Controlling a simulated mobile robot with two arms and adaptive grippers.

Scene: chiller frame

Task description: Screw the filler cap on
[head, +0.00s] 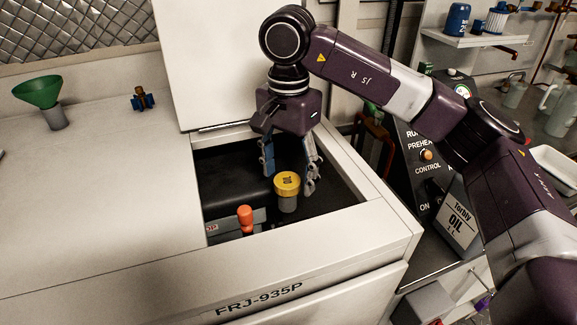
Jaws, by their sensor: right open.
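The yellow filler cap (287,182) sits on top of a grey filler neck (287,203) inside the open hatch of the white machine. I cannot tell from here whether it is seated or turned tight. My right gripper (290,178) points down into the hatch, open, with one finger on the left and one on the right of the cap. The right finger is close beside the cap; whether either finger touches it is unclear. My left gripper is not in view.
An orange-topped part (246,218) rises in the hatch, left of the neck. The raised white lid (220,70) stands behind. A green funnel (40,92) and a small brass-and-blue fitting (142,98) are on the left top. An oil container (457,217) stands at right.

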